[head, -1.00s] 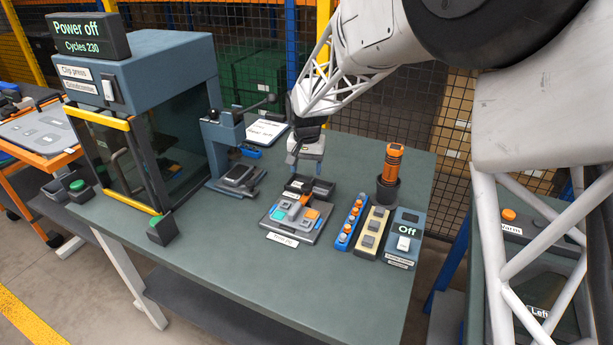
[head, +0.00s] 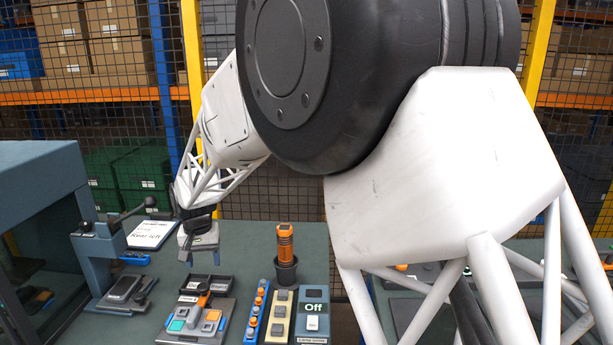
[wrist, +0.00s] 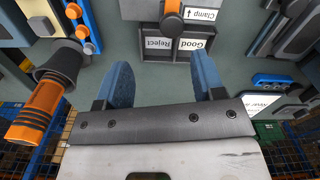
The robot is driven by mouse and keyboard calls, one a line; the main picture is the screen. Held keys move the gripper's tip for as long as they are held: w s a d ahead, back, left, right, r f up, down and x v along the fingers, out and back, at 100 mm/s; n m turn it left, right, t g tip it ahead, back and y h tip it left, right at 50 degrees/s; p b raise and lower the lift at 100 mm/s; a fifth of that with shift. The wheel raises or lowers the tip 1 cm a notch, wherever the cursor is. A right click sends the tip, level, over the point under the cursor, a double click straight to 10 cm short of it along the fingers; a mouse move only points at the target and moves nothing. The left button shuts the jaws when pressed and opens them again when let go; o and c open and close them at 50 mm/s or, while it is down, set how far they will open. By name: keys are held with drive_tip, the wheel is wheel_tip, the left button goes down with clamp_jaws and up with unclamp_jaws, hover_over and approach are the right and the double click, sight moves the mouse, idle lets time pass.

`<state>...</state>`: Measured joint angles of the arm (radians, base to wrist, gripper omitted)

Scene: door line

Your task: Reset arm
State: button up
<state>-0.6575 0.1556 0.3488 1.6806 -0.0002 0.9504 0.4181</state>
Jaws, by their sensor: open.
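My gripper (wrist: 160,88) is open and empty, its two blue fingers spread apart above the table in the wrist view. In the head view my gripper (head: 186,254) hangs pointing down over the back part of the green table (head: 250,240), behind the small black divided tray (head: 207,283). In the wrist view the tray (wrist: 180,48) shows labels reading Good and Reject and lies beyond the fingertips.
An orange tool (head: 285,243) stands in a black cup right of my gripper. A fixture plate (head: 190,325), a row of buttons (head: 256,312) and a switch box reading Off (head: 313,310) lie nearer. A lever press (head: 98,250) stands left. Mesh fencing is behind.

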drive_tip(key=s+d+r+m, duration=0.1)
drive_tip(key=s+d+r, duration=0.25)
drive_tip(key=d, duration=0.65)
drive_tip(key=s+d+r+t, duration=0.1)
drive_tip(key=s+d+r, duration=0.3)
drive_tip(key=d, duration=0.6)
drive_tip(key=s+d+r+m, duration=0.1)
drive_tip(key=s+d+r, duration=0.3)
drive_tip(key=d, duration=0.6)
drive_tip(key=s+d+m+t, duration=0.1)
drive_tip(key=s+d, duration=1.8)
drive_tip(key=s, duration=0.3)
drive_tip(key=shift+f+t, duration=0.3)
drive_tip(key=shift+f, duration=0.15)
